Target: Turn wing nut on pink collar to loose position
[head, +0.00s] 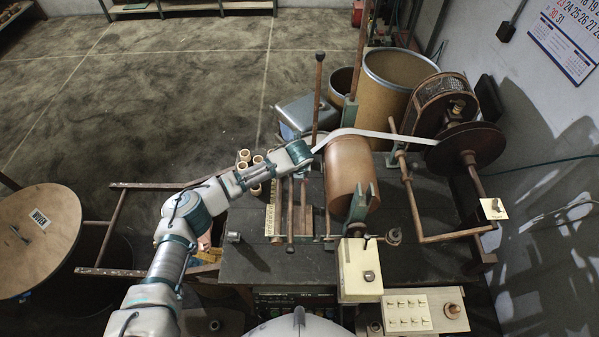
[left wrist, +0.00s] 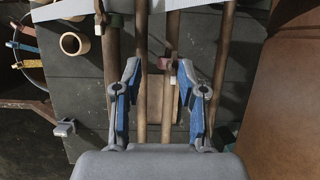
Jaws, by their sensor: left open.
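In the left wrist view a small pinkish-red collar (left wrist: 164,62) sits on one of the brown rods, with a pale wing nut (left wrist: 174,75) beside it. My left gripper (left wrist: 158,66) is open. Its two blue-padded fingers stand on either side of the rods, with the collar between the fingertips in the picture. I see no contact, and the height gap cannot be told. In the head view my left gripper (head: 304,154) is over the rods left of the brown roller, and its wrist hides the collar. My right gripper is not in view.
The brown roller (head: 351,172) stands close on the right. A white tape strip (head: 385,134) runs above the bench to the reel. Cardboard rolls (head: 257,160) stand on the left. The front left bench is mostly clear.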

